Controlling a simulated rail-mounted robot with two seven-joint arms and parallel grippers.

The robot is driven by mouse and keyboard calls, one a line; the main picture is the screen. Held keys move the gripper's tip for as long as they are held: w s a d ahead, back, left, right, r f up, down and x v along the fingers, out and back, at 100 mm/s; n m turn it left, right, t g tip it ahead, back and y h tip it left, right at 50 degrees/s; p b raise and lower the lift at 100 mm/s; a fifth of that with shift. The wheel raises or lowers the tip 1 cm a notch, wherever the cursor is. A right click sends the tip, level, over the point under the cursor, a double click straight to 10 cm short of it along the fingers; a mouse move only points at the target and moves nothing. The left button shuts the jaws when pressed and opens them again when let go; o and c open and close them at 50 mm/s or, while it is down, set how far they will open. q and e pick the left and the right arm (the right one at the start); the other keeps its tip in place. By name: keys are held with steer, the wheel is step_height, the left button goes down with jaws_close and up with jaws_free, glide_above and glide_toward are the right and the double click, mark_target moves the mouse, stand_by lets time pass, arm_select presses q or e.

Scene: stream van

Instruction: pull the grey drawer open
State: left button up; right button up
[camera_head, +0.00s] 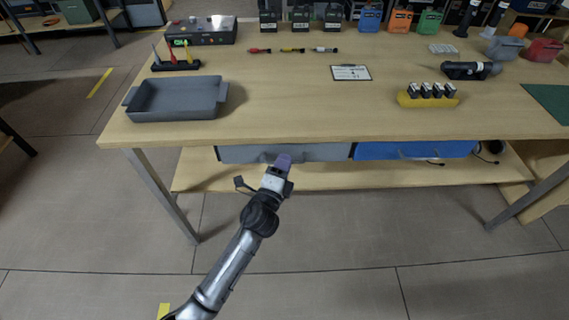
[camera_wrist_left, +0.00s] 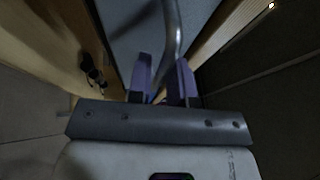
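The grey drawer (camera_head: 325,152) hangs under the front edge of the workbench, left of the blue drawer. Its front fills the top middle of the left wrist view (camera_wrist_left: 128,30). Its curved grey bar handle (camera_wrist_left: 172,30) runs down between the purple fingertips of my left gripper (camera_wrist_left: 163,82). The fingers stand apart on either side of the bar, with a gap visible on the left. In the head view my left gripper (camera_head: 280,164) is at the drawer front and hides the handle. My right gripper is out of view.
The blue drawer (camera_head: 400,150) is just to the right. The workbench top (camera_head: 290,110) overhangs the drawers, and a lower wooden shelf (camera_head: 390,177) lies beneath. A grey tray (camera_head: 176,113) stands at the bench's left. The floor (camera_head: 340,240) in front is clear.

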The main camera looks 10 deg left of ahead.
arm_select(q)
steer(key=shift+w, duration=0.35)
steer(key=shift+c, duration=0.4)
jaws_close()
